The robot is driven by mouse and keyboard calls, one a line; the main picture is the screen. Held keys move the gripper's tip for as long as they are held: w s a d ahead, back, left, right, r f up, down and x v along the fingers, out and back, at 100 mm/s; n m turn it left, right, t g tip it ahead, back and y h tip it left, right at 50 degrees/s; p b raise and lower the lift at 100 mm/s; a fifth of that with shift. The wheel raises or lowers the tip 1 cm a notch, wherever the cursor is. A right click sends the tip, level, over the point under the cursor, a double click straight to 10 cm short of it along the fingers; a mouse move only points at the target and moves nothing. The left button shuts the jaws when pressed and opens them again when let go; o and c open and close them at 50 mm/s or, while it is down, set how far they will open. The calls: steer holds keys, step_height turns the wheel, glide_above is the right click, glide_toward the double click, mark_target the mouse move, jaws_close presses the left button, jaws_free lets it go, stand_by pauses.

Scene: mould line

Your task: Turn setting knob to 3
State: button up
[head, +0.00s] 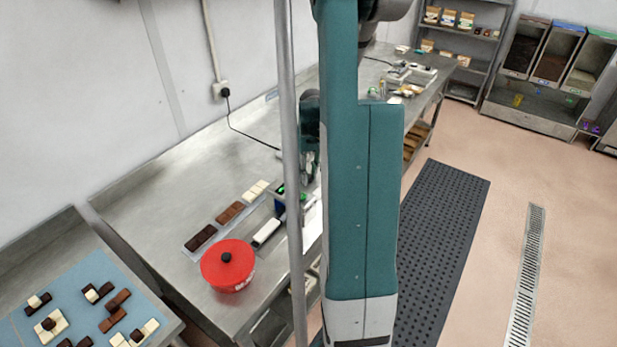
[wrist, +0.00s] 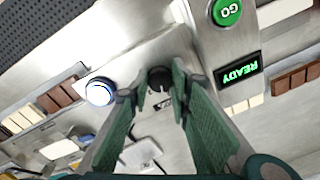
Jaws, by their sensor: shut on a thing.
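The setting knob (wrist: 159,77) is a small dark round knob on a grey metal panel, in the upper middle of the wrist view. My gripper (wrist: 157,88) has its green fingers on either side of the knob and is shut on it. The knob's pointer and scale marks are too small and covered to read. In the head view my gripper (head: 308,167) is at the machine on the steel bench, mostly hidden behind my arm, and the knob cannot be made out there.
In the wrist view a green GO button (wrist: 227,11), a lit READY display (wrist: 239,72) and a white, blue-ringed button (wrist: 100,91) surround the knob. In the head view a red pot (head: 228,268) and chocolate bars (head: 230,212) stand on the steel bench (head: 165,200).

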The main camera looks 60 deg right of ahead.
mark_target(310, 177)
steer(key=m+b, duration=0.2)
steer(key=m, duration=0.2)
steer(key=shift+f+m, duration=0.1)
steer(key=shift+m, duration=0.2)
steer(key=m+b, duration=0.1)
steer(key=m, duration=0.3)
steer(key=shift+a+b, duration=0.1)
steer(key=shift+b, duration=0.3)
steer(key=o, duration=0.9)
steer(key=shift+r, duration=0.3)
steer(key=shift+s+r, duration=0.15)
steer(key=shift+r, duration=2.8)
steer(key=shift+s+r, duration=0.15)
steer(key=shift+r, duration=2.75)
